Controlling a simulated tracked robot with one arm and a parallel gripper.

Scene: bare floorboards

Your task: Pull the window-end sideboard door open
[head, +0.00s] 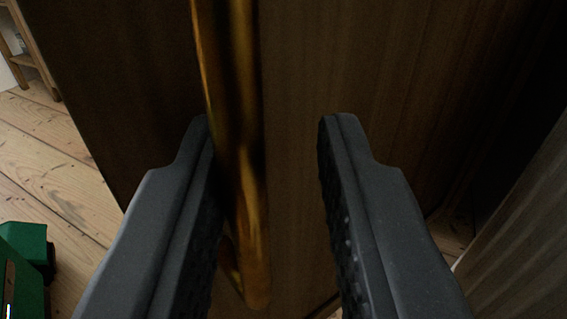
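The sideboard door (295,60) is a dark brown wooden panel that fills most of the head view. A long brass handle (232,100) runs down it, left of the picture's middle. My gripper (265,125) is open, with one dark finger on each side of the handle. The handle lies close to the left finger and well apart from the right finger. I cannot tell whether the left finger touches it. The lower end of the handle shows between the fingers.
Bare floorboards (50,165) show at the left. A wooden shelf or stand (36,62) is at the top left. A pale grey ribbed surface (525,235) stands close at the lower right. Deep shadow fills the right side.

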